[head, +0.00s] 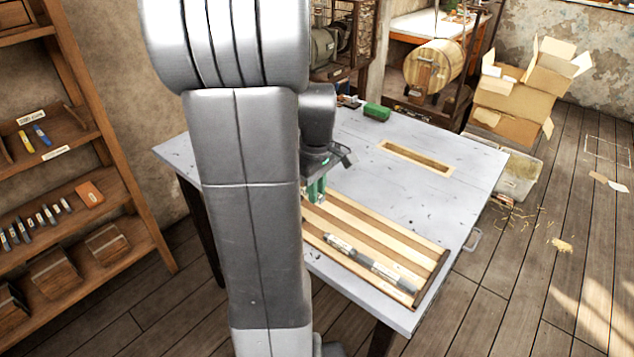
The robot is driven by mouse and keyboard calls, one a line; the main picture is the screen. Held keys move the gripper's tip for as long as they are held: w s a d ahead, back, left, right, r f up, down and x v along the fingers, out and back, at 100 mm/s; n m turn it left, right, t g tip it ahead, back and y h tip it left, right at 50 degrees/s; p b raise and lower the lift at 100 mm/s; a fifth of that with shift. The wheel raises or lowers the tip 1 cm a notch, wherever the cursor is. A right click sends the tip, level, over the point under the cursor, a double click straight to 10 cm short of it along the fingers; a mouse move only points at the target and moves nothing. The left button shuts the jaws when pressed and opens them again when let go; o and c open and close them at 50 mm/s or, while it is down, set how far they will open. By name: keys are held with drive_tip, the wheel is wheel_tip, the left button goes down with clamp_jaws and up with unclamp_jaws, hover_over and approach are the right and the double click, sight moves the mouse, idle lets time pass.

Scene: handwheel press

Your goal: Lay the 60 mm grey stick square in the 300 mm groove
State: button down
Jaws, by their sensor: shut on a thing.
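My gripper (316,190), with green fingers, is low over the back left part of the striped wooden board (395,236), partly hidden behind my arm. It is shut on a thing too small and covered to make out. The board has long parallel grooves between light strips. In the front groove a row of grey sticks (372,263) lies end to end, running toward the board's right end. I cannot read their lengths or tell which groove is the 300 mm one. The board's left end is hidden by my arm.
The board lies on a grey table (458,185) with a wood-framed slot (415,157) and a green block (377,112) farther back. The tabletop right of the board is clear. A shelf (75,180) with small tools stands left, cardboard boxes (525,85) back right.

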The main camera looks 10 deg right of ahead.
drive_tip(key=f+p, duration=0.1)
drive_tip(key=p, duration=0.2)
drive_tip(key=shift+s, duration=0.1)
drive_tip(key=shift+f+p, duration=0.6)
drive_tip(key=b, duration=0.5)
hover_over(317, 233)
drive_tip(key=shift+f, duration=3.35)
drive_tip(key=shift+f+b, duration=0.55)
drive_tip(key=shift+f+b, duration=0.3)
drive_tip(key=shift+f, duration=0.05)
drive_tip(key=c, duration=0.9)
unclamp_jaws()
